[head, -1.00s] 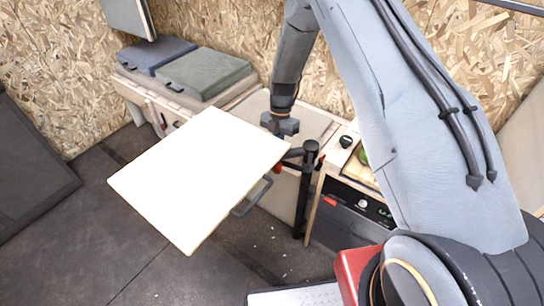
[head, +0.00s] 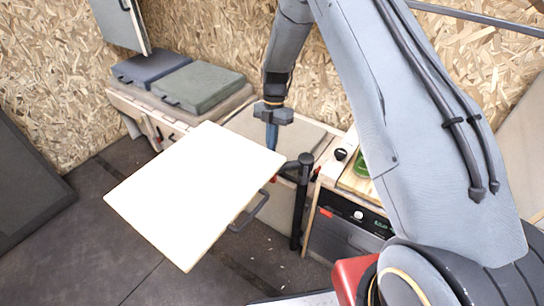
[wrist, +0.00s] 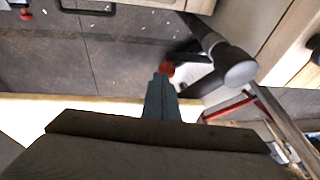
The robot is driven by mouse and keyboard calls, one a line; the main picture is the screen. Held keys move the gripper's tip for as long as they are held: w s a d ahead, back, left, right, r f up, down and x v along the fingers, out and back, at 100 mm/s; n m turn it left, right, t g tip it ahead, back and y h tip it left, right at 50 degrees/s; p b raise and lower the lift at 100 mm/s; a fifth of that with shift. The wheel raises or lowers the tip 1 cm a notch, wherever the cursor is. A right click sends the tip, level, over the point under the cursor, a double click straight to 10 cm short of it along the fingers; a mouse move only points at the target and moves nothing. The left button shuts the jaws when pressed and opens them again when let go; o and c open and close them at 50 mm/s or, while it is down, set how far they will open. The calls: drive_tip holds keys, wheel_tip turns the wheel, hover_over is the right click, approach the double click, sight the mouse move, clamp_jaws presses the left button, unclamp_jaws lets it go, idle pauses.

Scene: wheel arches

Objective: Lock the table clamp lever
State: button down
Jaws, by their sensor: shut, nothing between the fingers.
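The pale tabletop (head: 195,195) stands out from a dark swing-arm post (head: 299,205). A red knob (head: 274,179), seemingly the clamp lever's end, shows small at the tabletop's right edge. In the wrist view the red knob (wrist: 166,68) is just beyond my fingertips, beside the dark arm joint; whether they touch I cannot tell. My gripper (head: 272,147) points down behind the tabletop's far right corner, its blue-grey fingers shut and empty. The fingers also show in the wrist view (wrist: 160,80). The tabletop hides most of the clamp in the head view.
A counter with a green-topped item (head: 361,163) and a dark appliance (head: 345,225) stands right of the post. A bench with cushions (head: 199,87) is at the back left. A red bar (wrist: 230,108) lies near the post. Dark floor is open at left.

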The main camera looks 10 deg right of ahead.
drive_tip(key=shift+v, duration=0.95)
wheel_tip(320, 180, up, 9)
drive_tip(key=s+p, duration=0.2)
drive_tip(key=p, duration=0.7)
drive_tip(key=shift+s, duration=0.25)
